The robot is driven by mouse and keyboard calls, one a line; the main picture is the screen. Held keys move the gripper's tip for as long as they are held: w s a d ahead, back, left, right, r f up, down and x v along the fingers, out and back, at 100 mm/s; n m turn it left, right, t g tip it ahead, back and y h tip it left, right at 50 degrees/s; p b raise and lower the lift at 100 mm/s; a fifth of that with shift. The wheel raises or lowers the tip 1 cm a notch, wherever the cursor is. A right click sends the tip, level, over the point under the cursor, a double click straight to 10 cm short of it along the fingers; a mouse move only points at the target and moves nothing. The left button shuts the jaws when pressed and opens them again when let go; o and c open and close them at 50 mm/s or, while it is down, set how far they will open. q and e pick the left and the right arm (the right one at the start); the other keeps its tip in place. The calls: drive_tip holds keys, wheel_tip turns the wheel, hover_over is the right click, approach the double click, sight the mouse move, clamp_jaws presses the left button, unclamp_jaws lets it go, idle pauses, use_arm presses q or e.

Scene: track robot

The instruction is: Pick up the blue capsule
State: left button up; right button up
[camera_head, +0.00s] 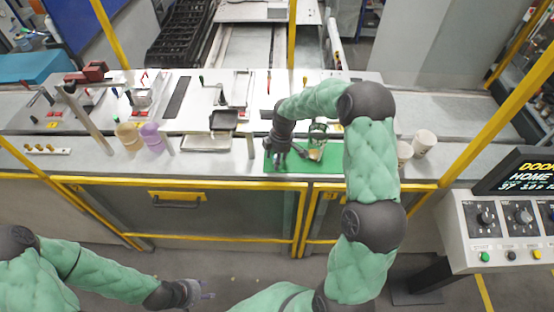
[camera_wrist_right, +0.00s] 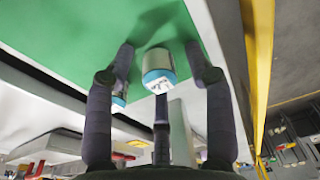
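In the right wrist view, a capsule with a blue-teal rim and pale body (camera_wrist_right: 158,68) stands over the green mat (camera_wrist_right: 90,35), between the fingers of my right gripper (camera_wrist_right: 160,55). The fingers are open, with a small gap on each side. A second teal-rimmed piece (camera_wrist_right: 119,98) shows partly behind the left finger. In the head view, my right gripper (camera_head: 287,156) is low over the green mat (camera_head: 262,165); I cannot make out the blue capsule there. My left gripper (camera_head: 203,291) is open and empty at the lower left, away from the table.
Two pale cups (camera_head: 424,141) stand farther right. A tan cup (camera_head: 129,137) and a purple cup (camera_head: 153,136) stand left. A yellow post (camera_head: 292,35) rises behind. A control panel (camera_head: 508,228) is at right.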

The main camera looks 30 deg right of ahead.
drive_tip(key=c, duration=0.7)
drive_tip(key=shift+c, duration=0.2)
drive_tip(key=shift+r, duration=0.15)
